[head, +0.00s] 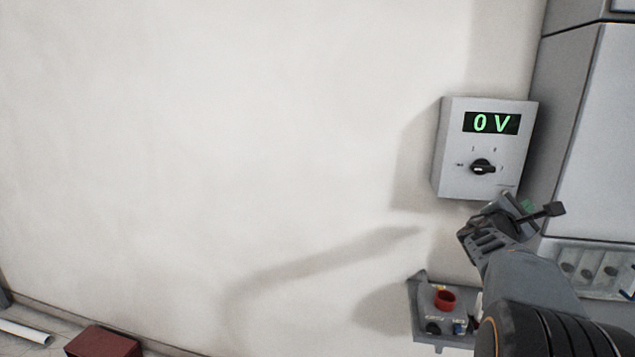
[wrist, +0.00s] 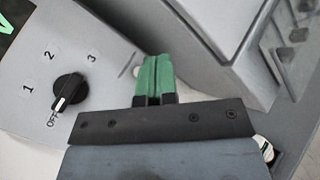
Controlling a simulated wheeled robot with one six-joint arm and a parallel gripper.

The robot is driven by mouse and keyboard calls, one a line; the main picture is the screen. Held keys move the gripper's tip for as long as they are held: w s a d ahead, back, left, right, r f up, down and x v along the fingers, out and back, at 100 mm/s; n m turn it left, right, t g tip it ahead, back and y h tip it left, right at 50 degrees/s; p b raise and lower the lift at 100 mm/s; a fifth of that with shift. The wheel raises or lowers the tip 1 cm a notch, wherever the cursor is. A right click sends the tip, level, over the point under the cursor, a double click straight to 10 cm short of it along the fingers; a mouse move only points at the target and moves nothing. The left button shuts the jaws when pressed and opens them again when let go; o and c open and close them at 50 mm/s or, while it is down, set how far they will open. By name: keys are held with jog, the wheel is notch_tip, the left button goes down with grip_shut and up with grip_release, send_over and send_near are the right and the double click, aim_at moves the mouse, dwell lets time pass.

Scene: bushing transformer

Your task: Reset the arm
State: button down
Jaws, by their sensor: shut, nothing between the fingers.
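My arm comes in from the lower right in the head view. My gripper (head: 528,206) is just below and right of the grey voltage box, in front of the wall. In the wrist view my gripper (wrist: 153,78) shows two green fingertips pressed together with nothing between them. The voltage box (head: 485,182) has a green display (head: 491,123) reading 0 V. Its black rotary knob (head: 482,168) also shows in the wrist view (wrist: 69,90), left of the fingers and apart from them, with its white mark towards OFF.
A control box (head: 421,316) with a red button (head: 444,299) sits lower on the wall, partly hidden by my arm. A grey cabinet (head: 600,130) stands at the right. A dark red block (head: 104,342) lies at the lower left. The wall left of the boxes is clear.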

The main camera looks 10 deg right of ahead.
jog(key=s+a+f+m+g+y, duration=0.35)
jog(key=a+f+m, duration=0.2)
jog(key=f, duration=0.25)
jog(key=s+a+f+m+g+y, duration=0.3)
jog(key=s+a+f+m+y, duration=0.15)
jog(key=f+m, duration=0.3)
jog(key=s+a+f+t+y, duration=0.1)
jog(key=s+a+f+y, duration=0.1)
jog(key=a, duration=0.7)
jog(key=s+a+f+m+t+y, duration=0.1)
jog(key=a+y, duration=0.3)
jog(key=a, duration=0.6)
jog(key=s+a+f+t+y, duration=0.1)
jog(key=s+a+f+y, duration=0.2)
jog(key=a, duration=0.6)
jog(key=shift+s+a+m+y, duration=0.35)
jog(key=shift+s+m+y, duration=0.05)
jog(key=shift+y, duration=0.2)
jog(key=c, duration=1.8)
grip_release()
jog(key=shift+f, duration=0.1)
jog(key=shift+c, duration=0.2)
